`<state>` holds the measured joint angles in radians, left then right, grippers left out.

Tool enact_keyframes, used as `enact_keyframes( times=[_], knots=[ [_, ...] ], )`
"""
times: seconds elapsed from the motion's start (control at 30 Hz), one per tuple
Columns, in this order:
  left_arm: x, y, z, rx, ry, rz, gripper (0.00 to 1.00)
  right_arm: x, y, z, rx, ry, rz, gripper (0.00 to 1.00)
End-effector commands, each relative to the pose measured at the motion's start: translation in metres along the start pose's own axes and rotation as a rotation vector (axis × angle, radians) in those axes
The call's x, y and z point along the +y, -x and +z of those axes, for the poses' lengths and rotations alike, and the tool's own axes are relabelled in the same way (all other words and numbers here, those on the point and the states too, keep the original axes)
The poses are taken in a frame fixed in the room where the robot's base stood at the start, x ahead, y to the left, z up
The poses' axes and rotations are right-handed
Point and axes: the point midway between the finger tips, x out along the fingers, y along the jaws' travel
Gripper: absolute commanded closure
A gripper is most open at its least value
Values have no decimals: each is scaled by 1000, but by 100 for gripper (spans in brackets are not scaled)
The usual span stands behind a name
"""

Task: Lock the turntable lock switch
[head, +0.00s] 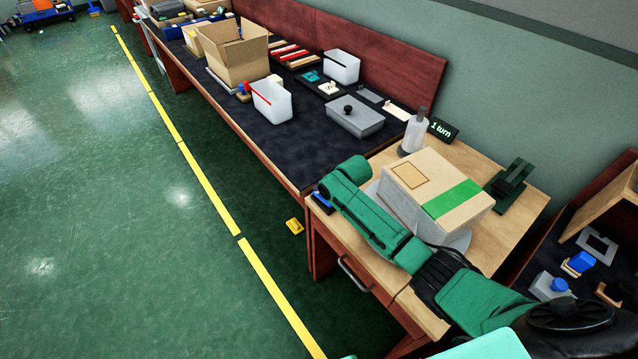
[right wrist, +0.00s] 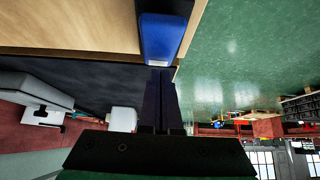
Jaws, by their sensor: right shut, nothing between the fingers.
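A small blue switch (head: 320,203) sits at the left front corner of the wooden table. It also shows in the right wrist view as a blue rocker with a pale end (right wrist: 165,38) at the table edge. My right gripper (head: 326,189) is shut and empty, close beside the switch; I cannot tell whether they touch. Its dark fingers (right wrist: 160,78) are together just below the switch in the wrist view. The round grey turntable (head: 458,241) carries a cardboard box (head: 437,183) with a green stripe. My forearm hides part of the turntable. My left gripper is not in view.
A "1 turn" sign (head: 444,130) and a white bottle (head: 415,133) stand behind the box. A dark green stand (head: 510,186) is at its right. A dark-topped bench (head: 300,140) with trays and a carton adjoins at left. The floor at left is mostly clear.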

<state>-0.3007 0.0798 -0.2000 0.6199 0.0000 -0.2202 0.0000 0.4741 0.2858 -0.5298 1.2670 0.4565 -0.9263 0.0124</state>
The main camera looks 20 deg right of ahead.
Motion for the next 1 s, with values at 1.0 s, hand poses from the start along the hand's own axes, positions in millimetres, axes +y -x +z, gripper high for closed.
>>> enact_keyframes(
  times=[1.0],
  knots=[
    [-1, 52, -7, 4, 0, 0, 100, 1, 94, -26, 3, 0, 4, 100]
  ],
)
